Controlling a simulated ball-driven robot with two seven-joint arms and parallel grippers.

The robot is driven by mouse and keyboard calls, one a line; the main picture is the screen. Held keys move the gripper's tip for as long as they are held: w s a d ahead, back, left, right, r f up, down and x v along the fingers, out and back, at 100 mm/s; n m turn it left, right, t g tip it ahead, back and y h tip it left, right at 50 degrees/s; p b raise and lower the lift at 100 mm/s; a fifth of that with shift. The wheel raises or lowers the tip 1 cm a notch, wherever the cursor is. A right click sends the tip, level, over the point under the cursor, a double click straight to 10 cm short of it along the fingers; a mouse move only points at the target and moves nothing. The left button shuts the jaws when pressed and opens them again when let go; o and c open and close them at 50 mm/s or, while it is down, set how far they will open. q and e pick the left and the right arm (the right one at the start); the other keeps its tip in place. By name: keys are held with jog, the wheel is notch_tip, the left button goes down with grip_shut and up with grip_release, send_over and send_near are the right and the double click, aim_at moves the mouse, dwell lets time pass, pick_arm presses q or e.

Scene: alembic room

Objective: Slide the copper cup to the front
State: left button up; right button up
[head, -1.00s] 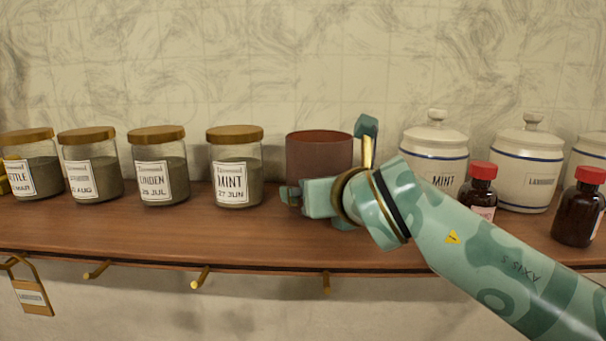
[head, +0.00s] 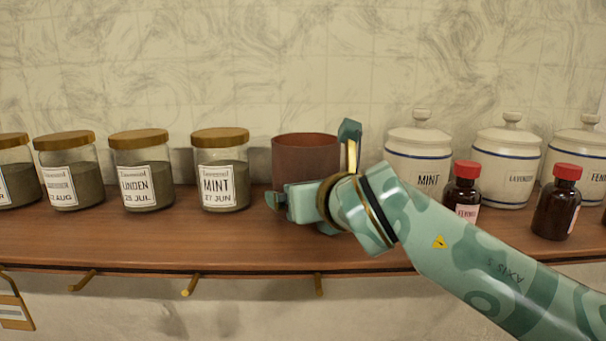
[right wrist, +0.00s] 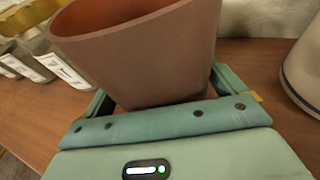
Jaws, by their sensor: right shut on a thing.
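The copper cup (head: 305,157), a plain reddish-brown vessel, stands upright on the wooden shelf (head: 130,245), between a glass mint jar and a white mint jar. My right gripper (head: 312,172) reaches in from the right at the cup's front and is shut on it, low on its body. In the right wrist view the cup (right wrist: 140,50) fills the space between the fingers (right wrist: 160,92). The cup's lower front is hidden behind the gripper in the head view. My left gripper is not in view.
The glass mint jar (head: 220,170) and several more jars line the left. The white mint jar (head: 420,155) stands close right of the cup. Small red-capped bottles (head: 464,192) stand near my right forearm. The shelf front before the cup is clear; brass hooks (head: 192,284) hang below.

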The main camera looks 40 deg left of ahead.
aim_at(311, 238)
jog(key=shift+s+d+p, duration=0.5)
jog(key=shift+s+d, duration=0.2)
jog(key=shift+s, duration=0.3)
jog(key=shift+s+d+p, duration=0.5)
jog(key=shift+s+d, duration=0.2)
jog(key=shift+s, duration=0.25)
jog(key=shift+s+d+b, duration=0.55)
jog(key=shift+s+d, duration=0.25)
jog(key=shift+s, duration=0.25)
jog(key=o, duration=0.4)
